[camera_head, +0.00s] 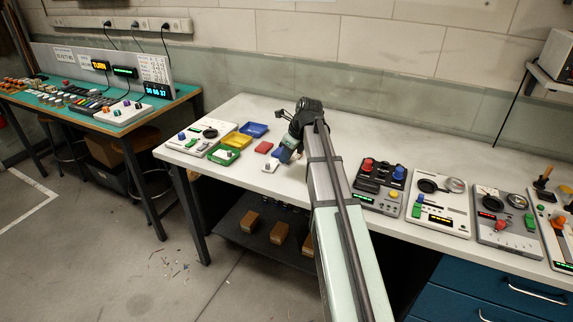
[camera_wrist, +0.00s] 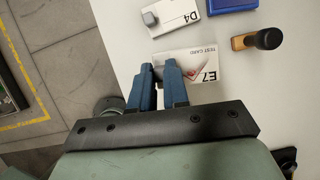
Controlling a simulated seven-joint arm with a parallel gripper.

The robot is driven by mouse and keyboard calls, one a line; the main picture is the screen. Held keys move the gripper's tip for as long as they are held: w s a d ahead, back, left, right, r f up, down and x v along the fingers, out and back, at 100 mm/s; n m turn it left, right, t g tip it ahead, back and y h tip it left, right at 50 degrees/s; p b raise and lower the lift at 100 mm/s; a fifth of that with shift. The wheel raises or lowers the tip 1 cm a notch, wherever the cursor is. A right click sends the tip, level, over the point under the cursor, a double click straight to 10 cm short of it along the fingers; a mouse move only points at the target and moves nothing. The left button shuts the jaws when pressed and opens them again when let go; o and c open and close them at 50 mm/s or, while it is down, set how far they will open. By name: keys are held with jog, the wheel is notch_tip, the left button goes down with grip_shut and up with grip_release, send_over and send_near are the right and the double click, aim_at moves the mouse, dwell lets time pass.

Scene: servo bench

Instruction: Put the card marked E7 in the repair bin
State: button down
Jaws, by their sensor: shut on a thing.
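The card marked E7 (camera_wrist: 207,65) is white with "TEST CARD" print and a dark red mark, and shows in the wrist view just beyond my fingers. My gripper (camera_wrist: 162,72) has two blue fingers, closed on the near part of this card; the gripped part is mostly hidden between them. In the head view my gripper (camera_head: 287,154) is low over the white bench, right of the bins. A green bin (camera_head: 224,154), a yellow bin (camera_head: 237,141) and a blue bin (camera_head: 254,130) stand left of it. I cannot read which is the repair bin.
A white card marked D4 (camera_wrist: 178,17) with a grey grip lies close beside E7. Beyond it are a blue object (camera_wrist: 232,4) and an orange-and-black handled object (camera_wrist: 258,40). Control panels (camera_head: 438,203) line the bench on the right. The bench's back is clear.

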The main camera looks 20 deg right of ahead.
notch_tip(320, 180, up, 4)
jog(key=shift+f, duration=0.15)
jog(key=shift+r, duration=0.3)
jog(key=shift+a+r, duration=0.2)
jog(key=shift+a, duration=0.1)
jog(key=w+a+f+n+g, duration=0.1)
jog(key=w+a+n+g, duration=0.2)
jog(key=w+n, duration=0.6)
jog(key=w+a+f+n+g, duration=0.1)
jog(key=w+a+n+g, duration=0.2)
jog(key=w, duration=1.4)
jog(key=a+n, duration=0.3)
jog(key=n, duration=0.3)
jog(key=shift+y, duration=0.3)
